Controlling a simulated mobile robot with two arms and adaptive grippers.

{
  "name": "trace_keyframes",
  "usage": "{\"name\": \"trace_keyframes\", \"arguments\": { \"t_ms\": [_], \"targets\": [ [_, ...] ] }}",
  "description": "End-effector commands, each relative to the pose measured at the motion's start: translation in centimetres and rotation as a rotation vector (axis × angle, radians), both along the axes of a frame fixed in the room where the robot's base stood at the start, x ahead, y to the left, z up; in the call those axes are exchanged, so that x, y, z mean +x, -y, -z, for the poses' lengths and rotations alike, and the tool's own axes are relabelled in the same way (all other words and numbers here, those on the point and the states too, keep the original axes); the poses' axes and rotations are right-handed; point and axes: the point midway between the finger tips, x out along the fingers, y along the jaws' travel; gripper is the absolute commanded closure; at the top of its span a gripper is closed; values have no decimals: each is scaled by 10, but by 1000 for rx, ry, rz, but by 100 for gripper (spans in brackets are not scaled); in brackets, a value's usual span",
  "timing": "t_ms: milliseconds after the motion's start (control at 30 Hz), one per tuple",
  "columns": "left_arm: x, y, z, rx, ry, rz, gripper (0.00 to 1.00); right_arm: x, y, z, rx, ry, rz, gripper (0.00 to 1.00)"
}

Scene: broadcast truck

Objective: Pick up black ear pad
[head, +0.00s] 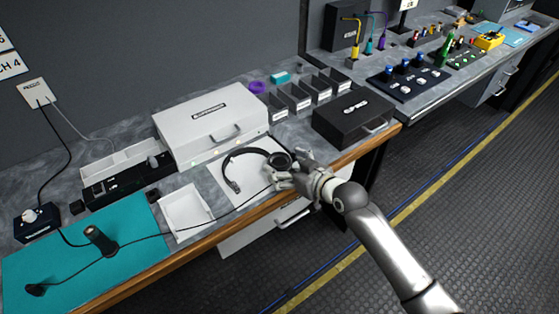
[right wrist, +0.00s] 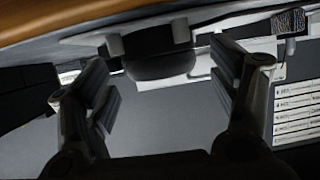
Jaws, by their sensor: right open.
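A black headset (head: 236,155) lies on a white mat (head: 222,172) on the workbench. Its round black ear pad (head: 279,159) is at the right end of the band. My right gripper (head: 277,177) is at the front side of this ear pad, its fingers spread. In the right wrist view, a dark rounded piece that looks like the ear pad (right wrist: 160,66) shows beyond and between the two open fingers, with nothing held. Whether a finger touches the pad cannot be told. My left gripper is out of view.
A white case (head: 210,130) stands behind the mat, and a black case (head: 352,119) to its right. A white tray (head: 173,228) lies left of the mat. A thin cable crosses to the teal mat (head: 140,254). The wooden bench edge (head: 232,224) runs along the front.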

Motion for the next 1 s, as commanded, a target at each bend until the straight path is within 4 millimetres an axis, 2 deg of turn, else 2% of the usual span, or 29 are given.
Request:
{"name": "trace_keyframes", "arguments": {
  "t_ms": [100, 400, 767, 1000],
  "targets": [
    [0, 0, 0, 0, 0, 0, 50, 0, 0, 0, 0, 0, 0, 19],
    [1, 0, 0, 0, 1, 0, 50, 0, 0, 0, 0, 0, 0, 57],
    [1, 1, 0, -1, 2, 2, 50, -1, 0, -1, 0, 0, -1, 57],
    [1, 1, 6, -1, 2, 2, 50, 0, 0, -20, 2, 5, -1, 57]
  ]
}}
